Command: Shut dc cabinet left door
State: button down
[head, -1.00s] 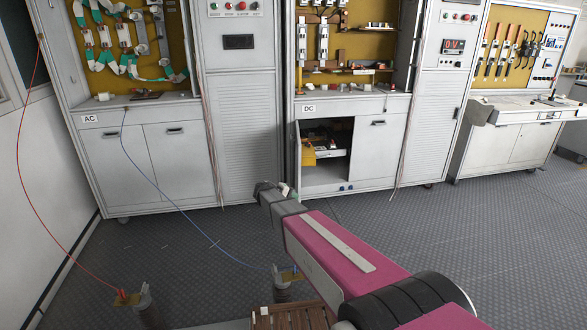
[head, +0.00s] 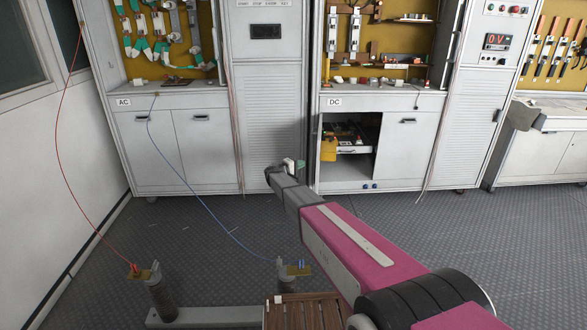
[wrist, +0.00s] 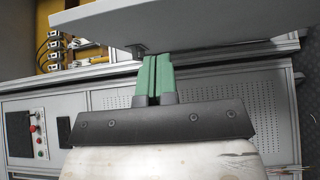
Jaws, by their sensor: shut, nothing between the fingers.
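The DC cabinet's left lower compartment (head: 345,183) stands open in the head view. Its left door is swung outward and seen nearly edge-on at the opening's left side, so its face hardly shows there. In the wrist view a grey panel (wrist: 200,22), which looks like this door, crosses the top with a small dark fitting on it. My gripper (wrist: 155,58) has green fingers shut together and empty, with the tips at the panel's lower edge; contact cannot be told. In the head view my gripper (head: 290,163) is just left of the opening.
The DC right door (head: 405,148) is shut. Inside the open compartment are a yellow item (head: 328,148) and a tray of parts (head: 348,140). The AC cabinet (head: 165,150) is shut at left. A stand with wires (head: 160,295) and a wooden stool (head: 305,312) are on the floor nearby.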

jog(key=shift+w+d, duration=0.15)
jog(key=shift+d, duration=2.65)
